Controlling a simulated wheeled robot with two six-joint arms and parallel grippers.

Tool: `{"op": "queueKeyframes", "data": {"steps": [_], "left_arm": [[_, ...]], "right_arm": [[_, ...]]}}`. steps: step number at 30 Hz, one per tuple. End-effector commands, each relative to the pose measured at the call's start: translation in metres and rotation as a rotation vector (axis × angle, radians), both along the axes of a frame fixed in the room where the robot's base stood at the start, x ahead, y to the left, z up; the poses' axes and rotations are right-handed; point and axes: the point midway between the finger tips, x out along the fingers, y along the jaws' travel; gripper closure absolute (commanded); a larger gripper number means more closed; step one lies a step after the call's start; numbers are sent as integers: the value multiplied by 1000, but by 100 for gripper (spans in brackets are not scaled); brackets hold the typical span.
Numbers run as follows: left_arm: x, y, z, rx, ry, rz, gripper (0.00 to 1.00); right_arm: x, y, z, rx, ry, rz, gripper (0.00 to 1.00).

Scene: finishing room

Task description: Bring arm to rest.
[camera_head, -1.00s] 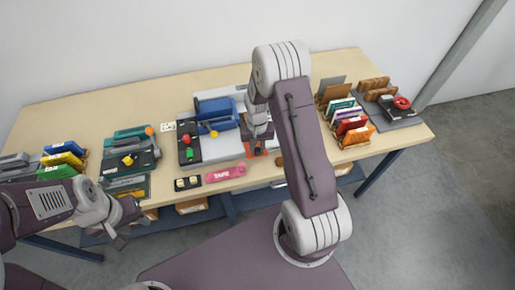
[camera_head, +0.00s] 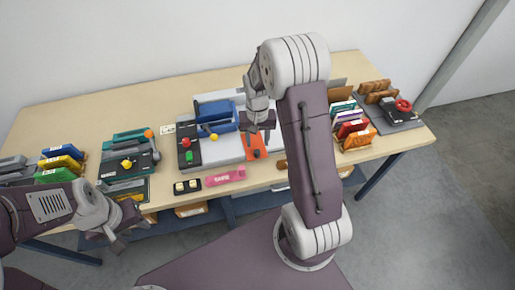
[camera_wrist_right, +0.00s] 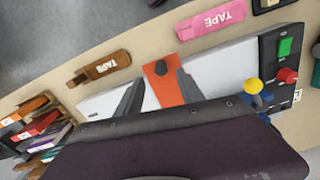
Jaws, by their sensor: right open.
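My right gripper (camera_head: 259,124) is above the front right of a grey machine with a blue top (camera_head: 216,115). Its jaws are open and empty. In the right wrist view, the open fingers (camera_wrist_right: 158,92) stand on either side of an orange plate with a dark knob (camera_wrist_right: 161,82), which lies on the machine's light bed. The orange plate also shows in the head view (camera_head: 256,148), below the gripper and apart from it. My left gripper (camera_head: 128,226) hangs in front of the table's left part, away from the objects; its jaw opening is hard to make out.
Racks with coloured packets (camera_head: 350,125) stand at the right. A teal machine (camera_head: 128,160) and more packets (camera_head: 60,163) are at the left. The back left tabletop is clear.

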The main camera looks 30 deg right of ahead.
Motion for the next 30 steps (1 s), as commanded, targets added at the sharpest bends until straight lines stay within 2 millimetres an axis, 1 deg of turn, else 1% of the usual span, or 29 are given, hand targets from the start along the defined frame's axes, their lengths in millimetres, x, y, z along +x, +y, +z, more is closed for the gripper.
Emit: {"op": "queueKeyframes", "data": {"steps": [1,3,6,20,22,23,25,26,27,29,30], "left_arm": [[0,0,-1,0,0,0,64],[0,0,-2,0,0,0,64],[0,0,-2,0,0,0,64],[0,0,-1,0,0,0,64],[0,0,-1,0,0,0,64],[0,0,-1,0,0,0,64],[0,0,-1,0,0,0,64],[0,0,-1,0,0,0,64],[0,0,-1,0,0,0,64],[0,0,-1,0,0,0,64],[0,0,-1,0,0,0,64]], "right_arm": [[1,0,7,0,-3,0,55],[0,0,15,0,-1,0,55],[0,0,19,0,1,0,55],[0,1,19,0,1,2,55],[5,8,29,-4,-23,23,55],[9,13,38,-7,-47,37,55],[-5,32,57,-8,-71,83,55],[-16,41,62,-7,-79,106,55],[-34,52,67,-5,-88,144,55],[-61,65,68,-1,-100,202,55],[-79,70,67,0,-104,235,55]]}}
